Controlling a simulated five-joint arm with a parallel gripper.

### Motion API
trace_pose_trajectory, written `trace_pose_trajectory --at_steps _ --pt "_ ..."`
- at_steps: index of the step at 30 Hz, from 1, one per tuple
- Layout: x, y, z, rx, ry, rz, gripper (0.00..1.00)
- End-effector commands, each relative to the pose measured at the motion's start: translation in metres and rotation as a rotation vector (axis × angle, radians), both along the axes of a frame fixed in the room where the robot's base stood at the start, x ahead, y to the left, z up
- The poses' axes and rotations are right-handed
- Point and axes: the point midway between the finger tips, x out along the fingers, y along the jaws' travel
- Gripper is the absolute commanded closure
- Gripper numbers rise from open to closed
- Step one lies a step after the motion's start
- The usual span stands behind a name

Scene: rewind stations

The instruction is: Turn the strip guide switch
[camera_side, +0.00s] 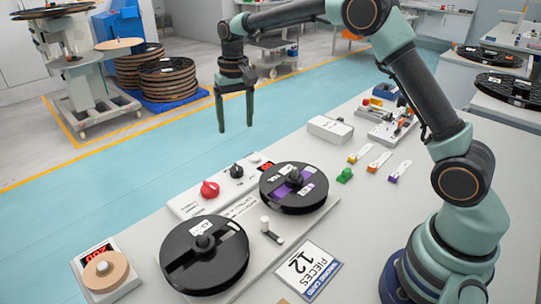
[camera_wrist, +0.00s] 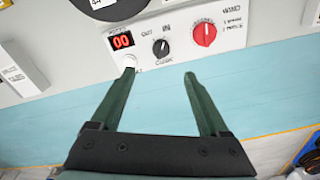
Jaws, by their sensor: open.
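The strip guide switch appears to be the small black knob (camera_side: 237,171) on the sloped white control panel, between a red knob (camera_side: 209,190) and a small red display (camera_side: 267,165). In the wrist view the black knob (camera_wrist: 161,48) has small lettering around it, with what looks like OUT and IN above. I cannot tell for sure which way its pointer faces. My gripper (camera_side: 235,127) is open and empty, pointing down, above and apart from the panel. In the wrist view the gripper (camera_wrist: 158,73) has the black knob just beyond the gap between its fingertips.
Two black reels (camera_side: 205,256) (camera_side: 293,188) sit on the rewind station behind the panel. A small white button (camera_wrist: 130,60) is by the left fingertip in the wrist view. A white box (camera_side: 330,129) and coloured clips stand on the table to the right. Blue floor lies beyond the table edge.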

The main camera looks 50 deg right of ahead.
Motion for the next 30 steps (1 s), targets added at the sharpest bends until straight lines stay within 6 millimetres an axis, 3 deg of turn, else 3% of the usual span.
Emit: trace_pose_trajectory --at_steps 3,13,24,30 --pt "0.009 0.001 -0.019 0.0 0.028 -0.019 0.21" --pt "0.012 0.001 -0.046 0.0 0.043 -0.029 0.21" --pt "0.012 0.001 -0.115 -0.001 0.042 -0.029 0.21" --pt "0.012 0.001 -0.139 0.0 0.04 -0.029 0.21"
